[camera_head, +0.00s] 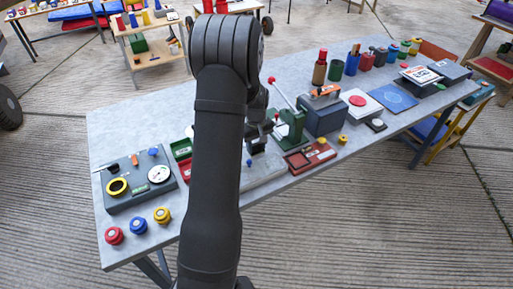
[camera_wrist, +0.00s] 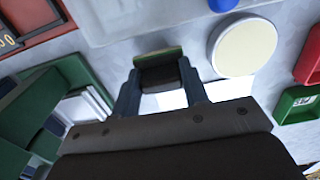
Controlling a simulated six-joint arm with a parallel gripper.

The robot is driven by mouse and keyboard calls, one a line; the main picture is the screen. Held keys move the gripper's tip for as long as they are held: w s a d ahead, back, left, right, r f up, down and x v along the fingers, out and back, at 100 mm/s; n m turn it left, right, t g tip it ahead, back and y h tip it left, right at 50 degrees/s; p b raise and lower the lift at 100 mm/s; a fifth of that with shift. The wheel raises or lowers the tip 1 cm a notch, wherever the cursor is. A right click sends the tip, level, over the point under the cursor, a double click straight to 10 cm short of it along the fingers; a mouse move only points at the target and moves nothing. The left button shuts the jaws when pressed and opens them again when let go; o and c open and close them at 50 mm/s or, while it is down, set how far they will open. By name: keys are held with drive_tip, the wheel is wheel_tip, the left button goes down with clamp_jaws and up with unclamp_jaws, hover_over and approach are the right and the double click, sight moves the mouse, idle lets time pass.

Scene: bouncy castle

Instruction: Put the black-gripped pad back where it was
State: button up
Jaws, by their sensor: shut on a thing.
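My gripper (camera_wrist: 158,85) is shut on the black-gripped pad (camera_wrist: 158,70), which sits between the two fingers in the wrist view. Its dark grip faces the camera and a green, pale-edged side shows beyond the fingertips. In the head view my gripper (camera_head: 257,146) is partly hidden behind my arm, over the middle of the grey table, and the pad cannot be made out there. A cream round disc (camera_wrist: 245,47) lies just right of the pad in the wrist view. A white flat patch (camera_wrist: 228,88) shows below it. I cannot tell whether the pad touches anything below.
A green press (camera_head: 290,128) with a red-knobbed lever stands close right of my gripper. A red tray (camera_head: 322,157) and a pale tray (camera_head: 272,172) lie near it. A grey board (camera_head: 137,200) and several coloured knobs occupy the left end. The table's front left has free room.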

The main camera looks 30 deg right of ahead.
sight(257, 144)
drive_tip(key=shift+f, duration=0.75)
drive_tip(key=shift+f, duration=0.1)
drive_tip(key=o, duration=0.9)
drive_tip(key=shift+f, duration=0.1)
drive_tip(key=shift+o, duration=0.2)
wheel_tip(257, 144, up, 12)
drive_tip(key=shift+r, duration=0.2)
